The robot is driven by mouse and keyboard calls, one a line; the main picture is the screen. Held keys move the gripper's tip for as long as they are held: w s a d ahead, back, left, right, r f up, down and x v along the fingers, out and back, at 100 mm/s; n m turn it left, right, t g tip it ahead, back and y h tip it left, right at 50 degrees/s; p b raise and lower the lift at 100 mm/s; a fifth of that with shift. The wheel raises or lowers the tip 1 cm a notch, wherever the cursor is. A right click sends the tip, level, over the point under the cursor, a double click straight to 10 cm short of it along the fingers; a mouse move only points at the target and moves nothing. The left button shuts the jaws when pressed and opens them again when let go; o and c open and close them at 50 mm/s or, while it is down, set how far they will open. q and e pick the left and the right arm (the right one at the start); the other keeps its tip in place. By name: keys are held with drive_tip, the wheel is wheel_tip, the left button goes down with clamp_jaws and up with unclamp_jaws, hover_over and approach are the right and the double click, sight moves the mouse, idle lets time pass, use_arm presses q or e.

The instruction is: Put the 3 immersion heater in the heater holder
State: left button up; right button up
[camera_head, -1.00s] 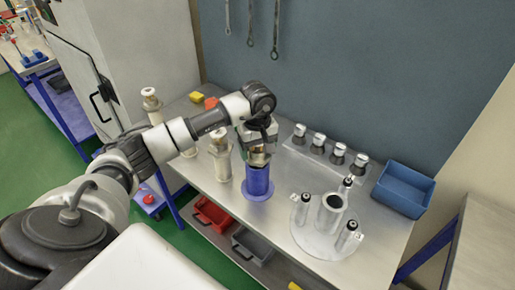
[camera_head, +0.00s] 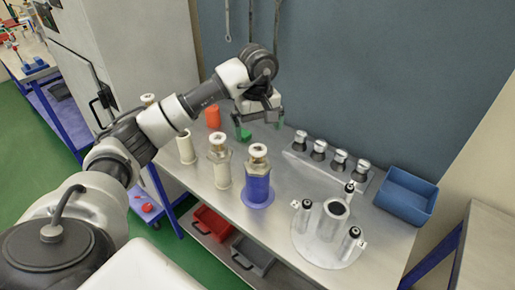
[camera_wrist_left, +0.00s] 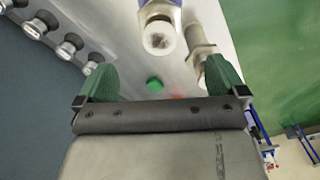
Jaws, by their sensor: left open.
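My left gripper (camera_head: 262,122) is open and empty, above the bench behind the blue cylinder; its green fingers also show in the left wrist view (camera_wrist_left: 160,82). A cream-capped heater with a metal hex collar (camera_head: 258,152) stands upright in the blue cylinder (camera_head: 257,188). A similar heater (camera_head: 219,152) stands just left of it on a cream body. Which piece is the heater holder, I cannot tell for certain. My right gripper is out of view.
A round plate (camera_head: 312,248) carries a central tube and three black-topped posts. Several metal-capped pieces (camera_head: 319,150) line the back. A blue bin (camera_head: 408,196) stands at right.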

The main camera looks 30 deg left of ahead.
use_arm(q)
wheel_tip(320, 180, up, 4)
drive_tip(key=shift+f, duration=0.2)
idle(0.4)
